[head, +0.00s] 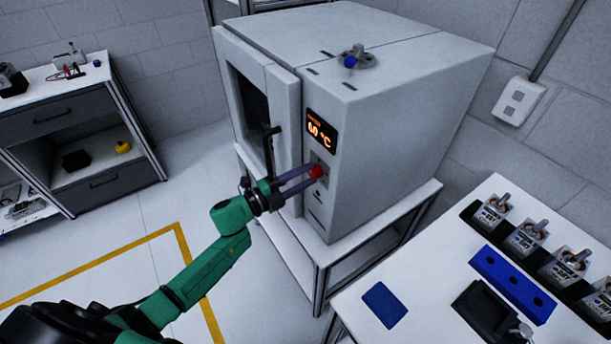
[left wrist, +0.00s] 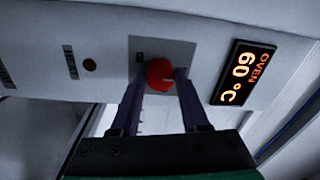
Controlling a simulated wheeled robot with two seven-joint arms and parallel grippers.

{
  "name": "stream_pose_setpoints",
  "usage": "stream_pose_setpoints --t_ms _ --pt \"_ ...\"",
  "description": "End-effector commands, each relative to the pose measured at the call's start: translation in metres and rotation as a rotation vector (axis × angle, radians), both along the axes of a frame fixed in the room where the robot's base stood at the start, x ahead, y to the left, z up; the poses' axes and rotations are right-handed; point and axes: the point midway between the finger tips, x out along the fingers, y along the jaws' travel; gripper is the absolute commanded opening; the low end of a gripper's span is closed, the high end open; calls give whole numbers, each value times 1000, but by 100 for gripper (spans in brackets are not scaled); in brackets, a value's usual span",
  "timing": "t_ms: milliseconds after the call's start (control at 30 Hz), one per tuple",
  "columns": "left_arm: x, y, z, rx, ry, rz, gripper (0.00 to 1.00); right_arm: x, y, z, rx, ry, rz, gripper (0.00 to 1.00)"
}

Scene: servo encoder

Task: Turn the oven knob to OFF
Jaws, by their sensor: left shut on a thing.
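The oven (head: 380,110) is a light grey box on a white stand, with its door on the left side. Its display (head: 320,132) reads 60 °C in orange; it also shows in the left wrist view (left wrist: 243,73). The red oven knob (head: 316,171) sits on a grey plate below the display; in the left wrist view the knob (left wrist: 160,75) has a pale mark pointing right. My left gripper (head: 308,176) is shut on the knob, one finger on each side. The plate's labels are too small to read. My right gripper is not in view.
A black door handle (head: 270,150) stands close to my left gripper. A white table (head: 375,270) at the lower right holds several small devices, a blue block (head: 510,283) and a blue mat (head: 385,305). A drawer cabinet (head: 75,125) stands at the left. The floor between is clear.

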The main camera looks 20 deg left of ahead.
Motion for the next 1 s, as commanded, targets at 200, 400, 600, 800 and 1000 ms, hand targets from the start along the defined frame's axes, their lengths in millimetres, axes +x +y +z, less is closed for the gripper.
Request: stream_pose_setpoints --t_ms 200,400,600,800,1000 --pt "0 1 0 -1 2 1 75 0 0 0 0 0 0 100" --pt "0 0 0 0 0 1 75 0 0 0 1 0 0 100" --pt "-9 8 -4 0 2 2 75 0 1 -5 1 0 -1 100" --pt "-48 40 -11 5 5 0 75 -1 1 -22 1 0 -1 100" --pt "-90 77 -13 2 5 0 75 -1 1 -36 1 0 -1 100"
